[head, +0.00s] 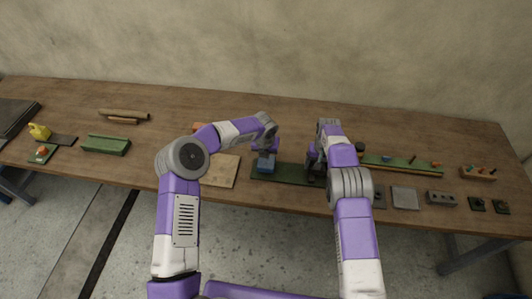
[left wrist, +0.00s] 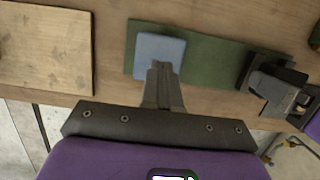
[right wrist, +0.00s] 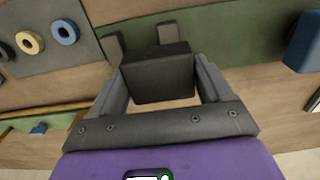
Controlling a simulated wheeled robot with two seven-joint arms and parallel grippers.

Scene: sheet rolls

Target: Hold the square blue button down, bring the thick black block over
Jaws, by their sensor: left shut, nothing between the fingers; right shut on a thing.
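The square blue button (left wrist: 148,45) sits at the left end of a dark green board (left wrist: 208,50). It also shows in the head view (head: 265,166) and at the right edge of the right wrist view (right wrist: 306,42). My left gripper (left wrist: 161,68) is shut and empty, its fingertips over the button's near part; whether the button is pressed down I cannot tell. My right gripper (right wrist: 160,85) is shut on the thick black block (right wrist: 157,75), at the board's right part. Two grey posts (right wrist: 113,48) stand just beyond the block. The block is mostly hidden in the head view.
A light wooden panel (head: 221,172) lies left of the board. A green strip with small coloured pegs (head: 400,164) and a grey plate (head: 405,198) lie to the right. A green tray (head: 106,145) is far left.

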